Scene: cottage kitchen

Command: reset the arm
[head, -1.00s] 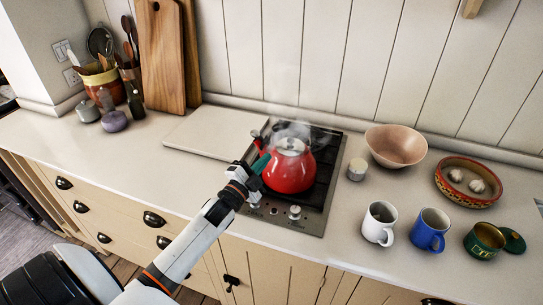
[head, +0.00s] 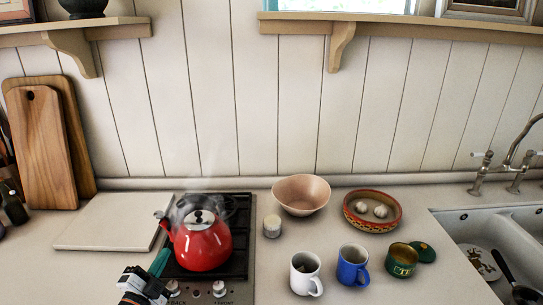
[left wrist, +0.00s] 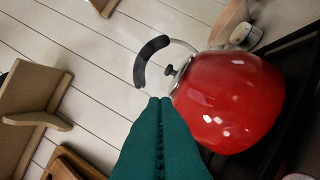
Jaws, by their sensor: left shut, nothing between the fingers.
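My left gripper (head: 158,264) is at the bottom of the head view, its green fingers shut with nothing between them. It is at the left front of the red kettle (head: 203,243), which sits steaming on the black hob (head: 237,224). In the left wrist view the shut green fingers (left wrist: 160,101) point up toward the kettle (left wrist: 232,100) and its black handle (left wrist: 151,61). They overlap the kettle's edge in that picture; I cannot tell whether they touch it. My right gripper is not in view.
A white board (head: 107,234) lies left of the hob. A white mug (head: 305,274), a blue mug (head: 353,265), a green tin (head: 402,260), a pink bowl (head: 302,194) and a patterned dish (head: 373,224) stand to the right. A sink (head: 450,222) is at far right.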

